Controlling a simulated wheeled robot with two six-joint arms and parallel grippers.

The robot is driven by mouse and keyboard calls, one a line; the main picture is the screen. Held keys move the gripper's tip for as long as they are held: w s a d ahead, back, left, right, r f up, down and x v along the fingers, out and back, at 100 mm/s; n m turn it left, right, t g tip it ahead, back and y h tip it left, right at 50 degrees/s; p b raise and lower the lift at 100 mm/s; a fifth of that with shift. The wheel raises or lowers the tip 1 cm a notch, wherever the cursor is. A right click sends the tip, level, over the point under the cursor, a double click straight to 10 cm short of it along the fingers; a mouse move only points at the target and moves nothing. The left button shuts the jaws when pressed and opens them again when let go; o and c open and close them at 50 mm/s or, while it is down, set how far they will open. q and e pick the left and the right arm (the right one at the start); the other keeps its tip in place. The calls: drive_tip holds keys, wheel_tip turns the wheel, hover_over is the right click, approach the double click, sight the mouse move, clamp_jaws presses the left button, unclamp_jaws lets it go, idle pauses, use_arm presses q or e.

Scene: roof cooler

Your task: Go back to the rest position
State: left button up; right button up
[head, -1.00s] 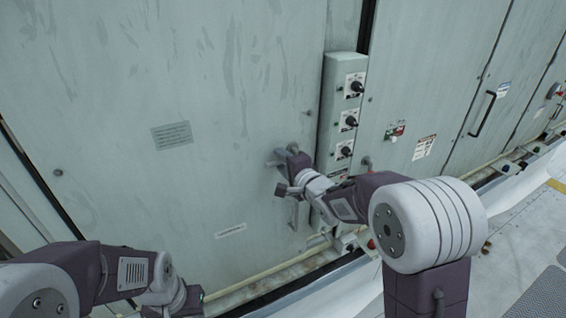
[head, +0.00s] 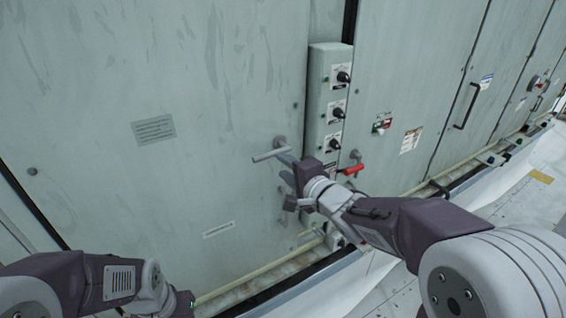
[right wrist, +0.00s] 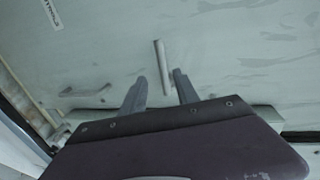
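My right gripper (head: 284,177) is in front of the pale green cabinet door, just below a grey metal lever handle (head: 268,155). In the right wrist view, the two fingers of the gripper (right wrist: 158,78) stand apart with nothing clamped between them. The grey handle (right wrist: 161,62) shows beyond and between the fingertips, and I cannot tell how far off it is. My left arm comes in at the lower left of the head view. Its gripper is cut off by the bottom edge.
A control box (head: 326,105) with several black knobs stands right of the handle. A red lever (head: 353,169) sits near my right wrist. Another door has a black pull handle (head: 467,106). A pale ledge and pipe run along the cabinet base. Walkway floor (head: 527,200) is open at right.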

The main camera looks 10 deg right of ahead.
drive_tip(key=s+d+f+n+g+h+b, duration=0.15)
drive_tip(key=f+b, duration=0.25)
drive_tip(key=f, duration=0.6)
drive_tip(key=s+d+f+g+h+b, duration=0.25)
drive_tip(key=f+b, duration=0.25)
drive_tip(key=f, duration=0.5)
drive_tip(key=s+d+f+n+g+h+b, duration=0.1)
drive_tip(key=s+d+f+g+b, duration=0.2)
drive_tip(key=f, duration=0.7)
drive_tip(key=s+f+n+g, duration=0.3)
drive_tip(key=s+f+n, duration=0.1)
drive_tip(key=s, duration=0.3)
drive_tip(key=s+f+n+g+b, duration=0.1)
drive_tip(key=s+f+n+g, duration=0.2)
drive_tip(key=s+n, duration=0.4)
drive_tip(key=shift+s+f+g, duration=0.4)
drive_tip(key=shift+s+f, duration=0.3)
drive_tip(key=shift+s, duration=0.1)
drive_tip(key=shift+c, duration=0.4)
